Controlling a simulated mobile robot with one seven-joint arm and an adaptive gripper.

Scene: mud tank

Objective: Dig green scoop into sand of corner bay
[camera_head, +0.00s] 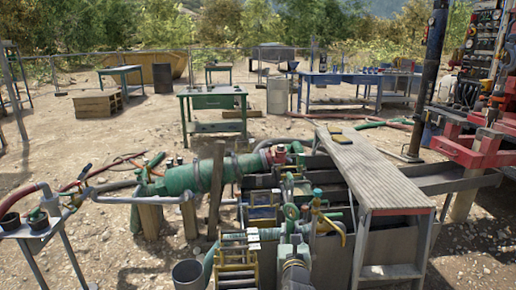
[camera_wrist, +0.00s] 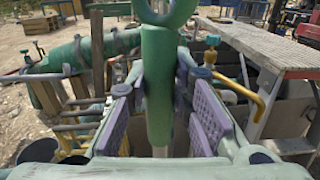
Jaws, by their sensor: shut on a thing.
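The green scoop (camera_wrist: 158,88) shows in the wrist view as a thick upright green handle with a ring at its top. A thin pale shaft runs down from it, and its lower end is hidden. My gripper (camera_wrist: 160,82) is shut on the handle, with a finger on each side. In the head view my gripper is over the mud tank, low in the middle, partly lost among similar green parts. The mud tank's grey wall (camera_head: 394,246) shows below the plank. The corner bay and its sand cannot be made out in either view.
A wooden plank walkway (camera_head: 372,175) lies along the tank's right side. A large green cylinder (camera_head: 200,178) is to the left. A yellow bent pipe (camera_wrist: 243,92) stands close right of my gripper, and a yellow ladder (camera_head: 237,265) is at the front.

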